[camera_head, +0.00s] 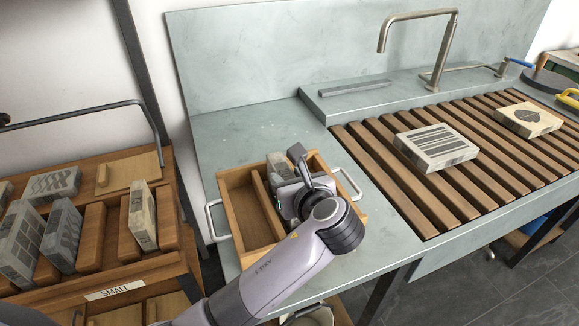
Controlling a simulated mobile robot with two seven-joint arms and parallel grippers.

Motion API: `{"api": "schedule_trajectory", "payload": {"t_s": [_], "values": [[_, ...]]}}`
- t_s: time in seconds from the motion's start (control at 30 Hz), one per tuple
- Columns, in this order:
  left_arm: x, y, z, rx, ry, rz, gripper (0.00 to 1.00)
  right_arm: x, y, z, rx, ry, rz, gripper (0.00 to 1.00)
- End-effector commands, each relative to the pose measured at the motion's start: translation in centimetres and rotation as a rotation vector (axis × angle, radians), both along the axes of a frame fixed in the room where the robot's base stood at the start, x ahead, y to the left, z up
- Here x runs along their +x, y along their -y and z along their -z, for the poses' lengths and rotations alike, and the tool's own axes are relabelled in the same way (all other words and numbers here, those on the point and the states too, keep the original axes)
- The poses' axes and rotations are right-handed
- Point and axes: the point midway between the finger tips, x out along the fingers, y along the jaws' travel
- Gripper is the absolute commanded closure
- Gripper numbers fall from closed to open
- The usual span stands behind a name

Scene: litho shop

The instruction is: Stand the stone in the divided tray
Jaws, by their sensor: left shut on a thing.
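The divided tray (234,198) is a wooden box with metal side handles on the grey-green counter, with a divider between its compartments. My left gripper (292,178) is over the tray's right compartment, pointing down, and is shut on a grey stone (278,163). The stone's top end shows just behind the gripper, within the tray's outline. The gripper and wrist hide most of the stone, so I cannot tell whether it touches the tray floor. The left compartment looks empty. My right gripper is not in view.
Two patterned stones (435,147) (528,119) lie on the slatted wooden rack (407,201) at right. A tap (440,60) stands behind it. At left, a wooden rack labelled SMALL (114,290) holds several stones. Counter behind the tray is clear.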

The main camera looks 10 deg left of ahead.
Motion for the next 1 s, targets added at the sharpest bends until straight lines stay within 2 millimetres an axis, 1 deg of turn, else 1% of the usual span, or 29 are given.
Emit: {"api": "schedule_trajectory", "payload": {"t_s": [0.03, 0.37, 0.4, 0.47, 0.8, 1.0], "values": [[0.14, 0.04, -0.34, 0.001, 0.016, 0.002, 1.0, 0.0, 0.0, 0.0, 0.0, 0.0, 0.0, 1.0], [0.15, 0.05, -0.26, 0.001, 0.017, 0.003, 1.0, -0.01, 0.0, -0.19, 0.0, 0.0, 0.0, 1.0], [0.02, 0.01, 0.41, 0.001, 0.002, 0.001, 0.52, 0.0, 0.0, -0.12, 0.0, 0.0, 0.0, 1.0], [0.02, 0.01, 0.42, 0.0, 0.002, 0.001, 0.33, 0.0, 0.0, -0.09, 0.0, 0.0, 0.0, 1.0], [0.03, 0.02, 0.29, -0.001, 0.003, 0.0, 0.33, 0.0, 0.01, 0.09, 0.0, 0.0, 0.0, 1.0], [0.21, -0.17, -0.22, 0.001, 0.002, 0.001, 0.33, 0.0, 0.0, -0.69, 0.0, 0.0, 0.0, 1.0]]}}
